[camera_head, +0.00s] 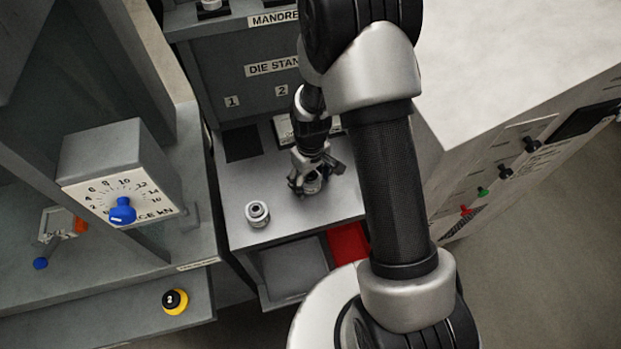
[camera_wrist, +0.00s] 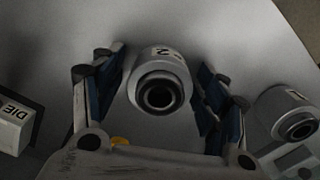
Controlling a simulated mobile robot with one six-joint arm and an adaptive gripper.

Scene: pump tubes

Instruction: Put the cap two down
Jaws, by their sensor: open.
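Cap two (camera_wrist: 160,82) is a grey metal cylinder with a dark round bore and a label 2. It appears to stand on the grey bench top (camera_head: 285,225). My gripper (camera_wrist: 158,95) is open, with one blue-padded finger on each side of cap two and visible gaps between. In the head view my gripper (camera_head: 311,184) is low over the bench, and it mostly hides cap two there. A second cap, marked 1 (camera_wrist: 290,115), stands apart to the right in the wrist view; it also shows in the head view (camera_head: 257,213), left of my gripper.
A block labelled DIE (camera_wrist: 14,122) is at the left of the wrist view. A dark square (camera_head: 242,143) lies at the bench's back left. A press with a dial (camera_head: 120,187) stands left, and a control panel (camera_head: 505,170) is right. The bench front is clear.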

